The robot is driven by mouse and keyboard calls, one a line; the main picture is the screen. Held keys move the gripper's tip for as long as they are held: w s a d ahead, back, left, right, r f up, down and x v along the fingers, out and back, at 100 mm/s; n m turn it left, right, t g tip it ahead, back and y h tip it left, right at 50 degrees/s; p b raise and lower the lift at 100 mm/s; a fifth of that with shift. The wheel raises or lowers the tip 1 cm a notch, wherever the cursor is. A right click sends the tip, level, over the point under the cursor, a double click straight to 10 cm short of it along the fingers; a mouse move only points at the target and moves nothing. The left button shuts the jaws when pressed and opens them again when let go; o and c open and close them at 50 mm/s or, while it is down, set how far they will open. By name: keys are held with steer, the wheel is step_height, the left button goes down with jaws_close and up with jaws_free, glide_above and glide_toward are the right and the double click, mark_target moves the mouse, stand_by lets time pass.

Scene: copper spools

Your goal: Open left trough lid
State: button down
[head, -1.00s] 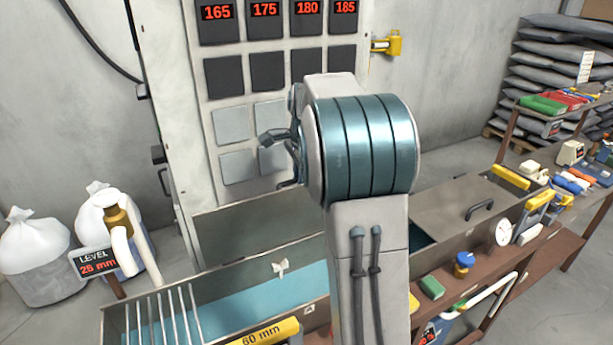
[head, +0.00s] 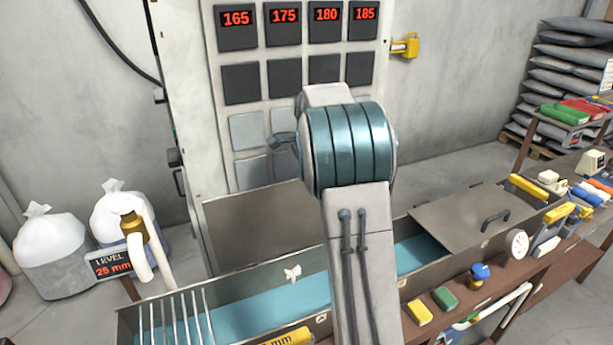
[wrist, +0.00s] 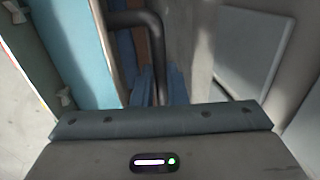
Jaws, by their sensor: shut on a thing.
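The left trough lid (head: 258,225) is a grey metal panel. It stands raised along the far side of the long trough (head: 235,283), with blue liquid (head: 268,305) open below it. In the wrist view a dark bent handle (wrist: 135,19) runs down between the blue fingers of my gripper (wrist: 158,85), which is shut on it. My arm hides the gripper and the handle in the head view. Part of the lid's right side is also behind my arm.
The right lid (head: 475,218) lies closed with its own dark handle (head: 495,220). A white rod rack (head: 175,318) stands at the trough's left end. A level sign (head: 112,264) reads 25 mm. A control cabinet (head: 235,120) rises close behind.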

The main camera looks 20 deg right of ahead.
steer(key=shift+a+f, duration=0.1)
steer(key=shift+a, duration=0.05)
steer(key=c, duration=1.5)
jaws_free()
steer(key=shift+w, duration=0.1)
steer(key=shift+o, duration=0.2)
steer(key=shift+r, duration=0.2)
step_height(320, 180, up, 13)
steer(key=s+b, duration=0.1)
steer(key=s, duration=0.1)
steer(key=shift+s+r+b, duration=0.15)
steer(key=shift+s+b, duration=0.2)
steer(key=s+a+f+n, duration=0.4)
steer(key=s+f+n, duration=0.1)
steer(key=s, duration=0.5)
steer(key=s+a+f+n+t+b, duration=0.1)
steer(key=s+a+f+n, duration=0.3)
steer(key=s, duration=0.6)
steer(key=s+a+f+n+b, duration=0.1)
steer(key=s+a+f+n, duration=0.3)
steer(key=s+f+n, duration=0.3)
steer(key=s+n, duration=0.1)
steer(key=s, duration=0.3)
steer(key=shift+a+n+t, duration=0.3)
steer(key=shift+a, duration=0.1)
